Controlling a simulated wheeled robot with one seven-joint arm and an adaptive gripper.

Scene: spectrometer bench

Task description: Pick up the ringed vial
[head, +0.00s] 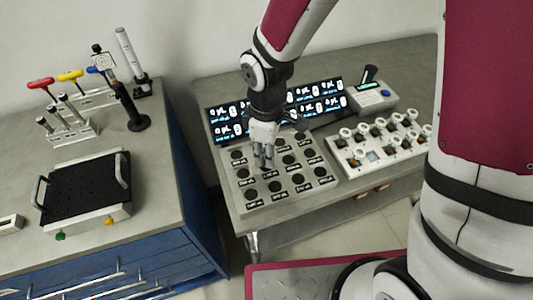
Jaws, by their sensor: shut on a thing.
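My gripper (263,160) points down over the grey plate (243,202) with dark round spots and small labels. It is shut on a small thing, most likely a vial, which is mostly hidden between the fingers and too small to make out. I cannot tell whether that thing touches the plate. Several vials with pale round tops stand in the white rack (349,172) to the right of the plate. I cannot make out a ring on any of them.
Dark display panels (227,131) with bright markings stand behind the plate. A grey instrument (374,97) with a dark upright part sits at the back right. On the left bench are a black-topped device (85,187), a stand (136,120) and coloured-handle tools (70,75).

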